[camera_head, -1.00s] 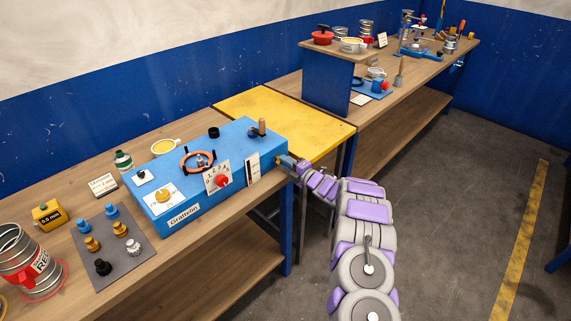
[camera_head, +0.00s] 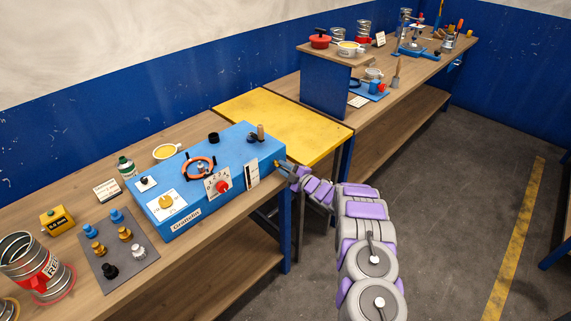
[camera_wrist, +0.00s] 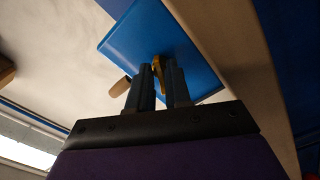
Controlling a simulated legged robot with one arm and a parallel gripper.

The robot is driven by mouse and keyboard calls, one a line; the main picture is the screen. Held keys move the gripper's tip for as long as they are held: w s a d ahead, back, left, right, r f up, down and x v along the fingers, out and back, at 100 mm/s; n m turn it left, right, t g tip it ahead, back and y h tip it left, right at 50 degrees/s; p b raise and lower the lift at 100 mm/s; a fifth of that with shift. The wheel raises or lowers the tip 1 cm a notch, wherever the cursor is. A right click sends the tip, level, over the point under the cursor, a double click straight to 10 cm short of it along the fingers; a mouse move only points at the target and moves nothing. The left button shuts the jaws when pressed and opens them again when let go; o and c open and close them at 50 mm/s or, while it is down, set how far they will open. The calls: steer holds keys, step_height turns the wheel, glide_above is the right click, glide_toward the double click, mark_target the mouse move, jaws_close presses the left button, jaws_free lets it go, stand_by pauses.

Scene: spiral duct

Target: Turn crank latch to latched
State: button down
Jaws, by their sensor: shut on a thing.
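The blue box (camera_head: 205,185) labelled Gratiella sits on the wooden bench. A yellow lever (camera_wrist: 158,67), which looks like the crank latch, sticks out from the box's end face; that blue face (camera_wrist: 128,38) fills the upper middle of the wrist view. My gripper (camera_wrist: 159,74) is shut on this lever, with one finger on each side. In the head view my gripper (camera_head: 284,166) is at the right end of the box, where it mostly hides the lever. A wooden-handled crank (camera_head: 260,133) stands on the box top at that end.
A yellow table (camera_head: 290,122) stands behind the box's right end. A blue bench leg (camera_head: 285,235) is below my gripper. An orange ring handle (camera_head: 198,168) and a red knob (camera_head: 222,186) are on the box. The floor (camera_head: 440,220) to the right is clear.

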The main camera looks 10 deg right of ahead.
steer(key=m+p, duration=0.1)
steer(key=m, duration=0.4)
steer(key=shift+s+a+p, duration=0.1)
steer(key=shift+a+p, duration=0.25)
steer(key=shift+a, duration=0.05)
steer(key=m, duration=0.4)
steer(key=shift+r, duration=0.1)
steer(key=shift+m, duration=1.2)
steer(key=shift+d+r, duration=0.1)
steer(key=shift+d, duration=0.05)
steer(key=c, duration=1.3)
jaws_free()
